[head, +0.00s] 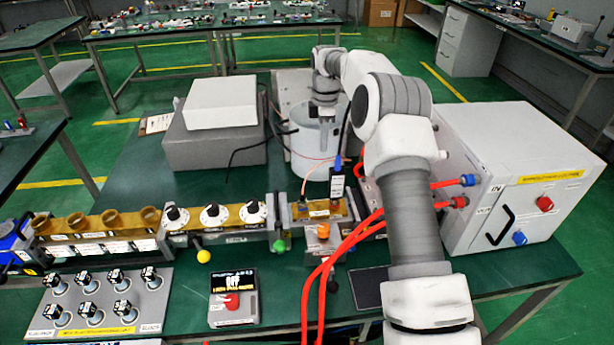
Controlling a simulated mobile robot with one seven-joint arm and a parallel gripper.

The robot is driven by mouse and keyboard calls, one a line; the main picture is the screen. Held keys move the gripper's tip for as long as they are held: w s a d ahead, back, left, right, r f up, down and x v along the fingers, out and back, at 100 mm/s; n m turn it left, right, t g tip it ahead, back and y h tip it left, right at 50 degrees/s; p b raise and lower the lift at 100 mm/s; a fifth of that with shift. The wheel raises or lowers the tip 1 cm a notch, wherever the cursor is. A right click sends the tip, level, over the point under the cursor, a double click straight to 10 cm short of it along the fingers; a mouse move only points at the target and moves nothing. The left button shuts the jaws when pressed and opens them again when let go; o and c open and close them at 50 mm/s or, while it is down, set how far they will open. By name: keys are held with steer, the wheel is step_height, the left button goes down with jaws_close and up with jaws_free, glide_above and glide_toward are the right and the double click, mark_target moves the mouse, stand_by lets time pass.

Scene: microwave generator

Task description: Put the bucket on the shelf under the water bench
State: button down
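The bucket (305,155) is a pale grey-white cylinder behind the row of waveguide parts, near the far side of the green bench (120,178). It looks upright. My arm reaches over the bench from the lower right, and my gripper (325,112) points down at the bucket's upper part. The fingers are small and partly hidden, so I cannot tell whether they are open or grip the rim. I cannot tell which bench is the water bench. A grey lower shelf (62,76) shows under a bench at the far left.
A white control box (520,185) with red hoses stands at the right. Stacked grey and white boxes (220,105) are left of the bucket. The waveguide row (215,225) and loose cables lie in front. Green floor (225,60) is open behind the bench.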

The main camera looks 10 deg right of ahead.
mark_target(322, 173)
steer(key=shift+f+b, duration=0.7)
steer(key=shift+f, duration=5.3)
steer(key=c, duration=1.5)
jaws_free()
steer(key=shift+f, duration=0.2)
steer(key=o, duration=0.4)
steer(key=shift+r, duration=0.1)
